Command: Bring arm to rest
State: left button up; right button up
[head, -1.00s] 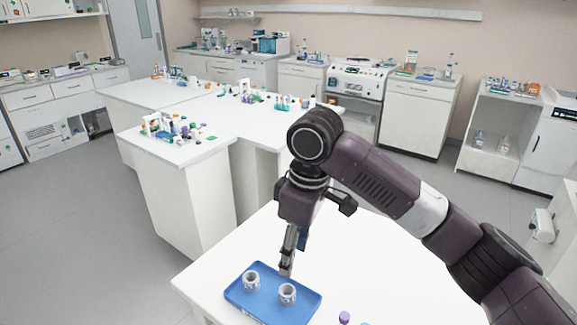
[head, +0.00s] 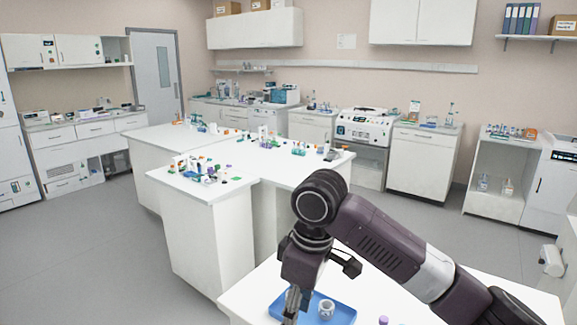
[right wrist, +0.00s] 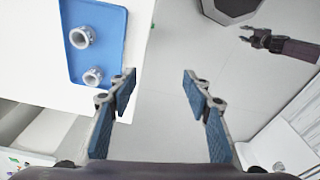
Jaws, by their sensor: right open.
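My right gripper (head: 291,304) hangs over the left part of the blue tray (head: 346,313) in the head view, which cuts off the tray at the bottom edge. In the right wrist view my right gripper (right wrist: 160,88) is open, with nothing between its blue-padded fingers. The tray (right wrist: 111,42) lies left of and beyond the fingers there. A second dark arm's gripper, seemingly my left gripper (right wrist: 260,40), shows small at upper right over the floor, apart from everything.
Two grey-white ring-shaped holders stand on the tray, one larger (right wrist: 81,37) and one smaller (right wrist: 93,77) in the wrist view. A purple-capped item (head: 383,320) is on the white table right of the tray. Grey floor lies below the open fingers.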

jog(key=s+f+m+t+y, duration=0.1)
jog(key=s+f, duration=0.2)
jog(key=f, duration=0.3)
jog(key=s+f+m+y, duration=0.2)
jog(key=s+f, duration=0.1)
jog(key=f, duration=0.3)
jog(key=s+f+m+t+y, duration=0.1)
jog(key=s+f, duration=0.3)
jog(key=f, duration=0.3)
jog(key=s+d+f+m+t+h, duration=0.15)
jog(key=s+d+f+m, duration=0.25)
jog(key=s+d, duration=0.45)
jog(key=s+d+f+m+g+h, duration=0.1)
jog(key=s+d+f+m+h, duration=0.2)
jog(key=s+d, duration=0.55)
notch_tip(320, 180, down, 28)
jog(key=d+f, duration=0.1)
jog(key=d, duration=0.2)
jog(key=s+d+f+g+b, duration=0.1)
jog(key=s+d+f+g, duration=0.1)
jog(key=s+f, duration=1.2)
jog(key=s, duration=0.2)
jog(key=shift+s+d+f+h, duration=0.2)
jog(key=shift+s+f+h, duration=0.15)
jog(key=shift+s+f, duration=0.05)
